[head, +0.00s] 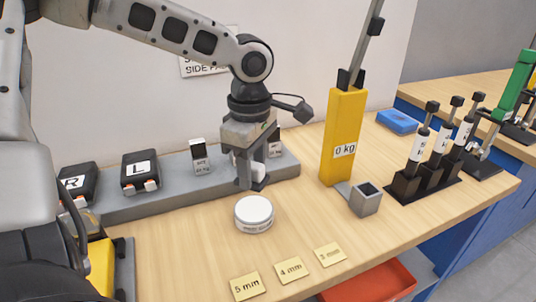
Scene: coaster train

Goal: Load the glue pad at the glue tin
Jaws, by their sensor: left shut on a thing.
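A round white tin (254,212) with a label on its front, which I take for the glue tin, stands on the wooden bench. My left gripper (252,182) points down just behind the tin, apart from it, near the front of the grey rack. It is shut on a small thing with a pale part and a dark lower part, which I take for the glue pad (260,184). The fingers hide most of it. My right gripper is not in view.
The grey rack (120,207) holds black L and R blocks and small labelled blocks. A yellow 0 kg column (342,140), a grey square cup (366,199) and black-capped tools (418,146) stand to the right. Brass plates (290,270) lie in front, with clear bench between.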

